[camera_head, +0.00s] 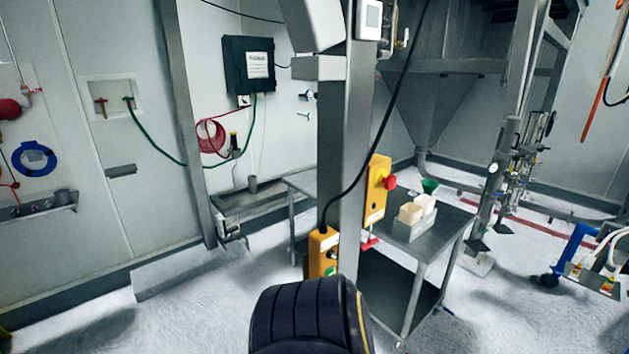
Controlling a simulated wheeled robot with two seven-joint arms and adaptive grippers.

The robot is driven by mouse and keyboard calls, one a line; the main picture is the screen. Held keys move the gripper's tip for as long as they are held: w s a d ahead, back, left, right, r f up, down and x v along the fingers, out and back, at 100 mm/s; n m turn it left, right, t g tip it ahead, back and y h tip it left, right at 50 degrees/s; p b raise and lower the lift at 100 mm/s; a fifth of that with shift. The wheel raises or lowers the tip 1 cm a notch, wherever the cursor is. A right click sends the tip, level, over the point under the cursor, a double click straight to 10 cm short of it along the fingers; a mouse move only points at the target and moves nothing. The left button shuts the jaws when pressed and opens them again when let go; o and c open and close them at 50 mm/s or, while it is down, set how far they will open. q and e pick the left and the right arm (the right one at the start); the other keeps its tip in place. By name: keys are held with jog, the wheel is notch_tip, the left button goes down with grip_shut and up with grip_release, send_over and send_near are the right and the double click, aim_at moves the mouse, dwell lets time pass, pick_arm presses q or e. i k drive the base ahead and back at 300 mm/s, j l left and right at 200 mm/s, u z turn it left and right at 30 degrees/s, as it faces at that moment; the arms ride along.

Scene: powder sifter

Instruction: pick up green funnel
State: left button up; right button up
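The green funnel (430,185) is small in the head view, right of centre. It is on the far part of the grey metal table (452,221), behind a grey box holding pale blocks (416,210). Its wide end seems to face up, and its lower part is partly hidden by the blocks. Neither of my grippers shows in this view, and nothing touches the funnel.
A metal column (343,130) stands before the table's left part, bearing a yellow control box with a red button (390,182). Another yellow box (322,252) hangs lower. A black cable crosses in front. A blue cart (577,250) stands at right.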

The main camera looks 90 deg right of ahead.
aim_at(428, 190)
jog(key=i+l+z, duration=0.3)
jog(key=z, duration=0.2)
jog(key=i+z, duration=0.95)
jog(key=i+j+z, duration=0.15)
jog(key=i+z, duration=0.8)
jog(key=i+j+z, duration=0.15)
jog(key=i+z, duration=0.3)
jog(key=i+j+z, duration=0.4)
jog(key=i+l, duration=0.05)
jog(key=l, duration=0.05)
